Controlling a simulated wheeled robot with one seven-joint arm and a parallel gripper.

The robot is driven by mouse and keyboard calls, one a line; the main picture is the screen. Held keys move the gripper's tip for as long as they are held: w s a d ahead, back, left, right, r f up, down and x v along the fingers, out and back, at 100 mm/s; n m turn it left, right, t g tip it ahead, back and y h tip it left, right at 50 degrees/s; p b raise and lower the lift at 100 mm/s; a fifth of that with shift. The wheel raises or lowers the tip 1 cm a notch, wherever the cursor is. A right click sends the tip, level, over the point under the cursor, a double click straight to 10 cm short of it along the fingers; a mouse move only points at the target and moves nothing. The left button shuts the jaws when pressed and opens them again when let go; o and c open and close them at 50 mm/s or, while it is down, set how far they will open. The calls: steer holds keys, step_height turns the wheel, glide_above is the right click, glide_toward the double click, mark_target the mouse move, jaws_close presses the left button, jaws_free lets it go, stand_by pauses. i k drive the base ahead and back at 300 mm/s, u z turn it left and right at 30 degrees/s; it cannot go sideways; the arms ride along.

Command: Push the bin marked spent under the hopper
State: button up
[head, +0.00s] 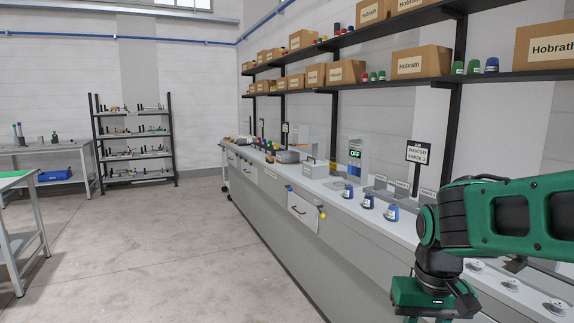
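I see no bin with a readable "spent" mark and nothing I can identify as the hopper. A blue bin (55,175) sits on the lower level of the table at the far left, too small to show any marking. My green and black arm reaches in from the right, over the long counter. The body of my gripper (433,298) shows at the bottom edge, in front of the counter. Its fingers are cut off or hidden, so I cannot tell whether they are open or shut.
A rack (139,156) stands at the back. The concrete floor (150,255) is clear.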

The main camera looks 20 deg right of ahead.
mark_target(289, 157)
steer(key=u, duration=0.2)
steer(key=i, duration=1)
steer(key=u, duration=0.35)
steer(key=i, duration=3.5)
steer(key=z, duration=0.3)
steer(key=i, duration=1.15)
steer(key=z, duration=0.95)
steer(key=i, duration=0.9)
steer(key=z, duration=1.2)
steer(key=i, duration=0.95)
steer(key=z, duration=0.45)
